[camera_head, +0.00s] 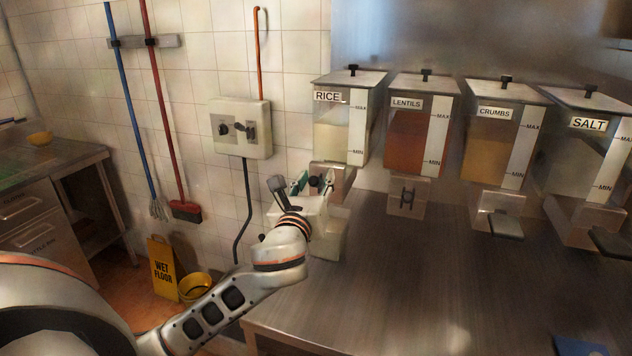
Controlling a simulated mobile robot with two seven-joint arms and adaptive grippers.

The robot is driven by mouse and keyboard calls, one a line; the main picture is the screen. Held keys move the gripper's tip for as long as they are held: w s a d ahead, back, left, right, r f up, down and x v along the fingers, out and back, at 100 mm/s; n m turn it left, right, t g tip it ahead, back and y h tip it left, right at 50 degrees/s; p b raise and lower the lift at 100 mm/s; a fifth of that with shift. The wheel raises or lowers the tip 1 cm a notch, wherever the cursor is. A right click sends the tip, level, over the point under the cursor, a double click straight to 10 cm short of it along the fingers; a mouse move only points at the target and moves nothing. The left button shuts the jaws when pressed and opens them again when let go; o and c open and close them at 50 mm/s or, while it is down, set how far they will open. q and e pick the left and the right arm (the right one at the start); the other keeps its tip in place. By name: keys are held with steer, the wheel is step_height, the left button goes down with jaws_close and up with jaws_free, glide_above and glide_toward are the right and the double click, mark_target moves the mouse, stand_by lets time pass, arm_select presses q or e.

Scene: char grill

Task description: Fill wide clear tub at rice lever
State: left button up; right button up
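The rice dispenser (343,120) is the leftmost of the wall dispensers, labelled RICE, with pale grain in its window. Its metal spout (341,176) is below, and its lever is hidden behind my gripper. My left gripper (308,183) is at the left front of this spout. Its fingers are small and overlap the spout, so I cannot tell whether they are open or touching the lever. A pale, see-through shape (332,240) stands on the counter under the spout, partly behind my wrist; it looks like the wide clear tub, its contents unclear. My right gripper is not in view.
Lentils (416,135), crumbs (492,140) and salt (585,155) dispensers hang to the right. The steel counter (430,290) is largely clear, with a blue item (580,346) at its front right. A switch box (240,128) is on the tiled wall at left.

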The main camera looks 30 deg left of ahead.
arm_select(q)
steer(key=shift+f, duration=0.1)
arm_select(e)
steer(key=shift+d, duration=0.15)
arm_select(q)
steer(key=shift+d, duration=0.1)
steer(key=v, duration=0.7)
steer(key=shift+s, duration=0.2)
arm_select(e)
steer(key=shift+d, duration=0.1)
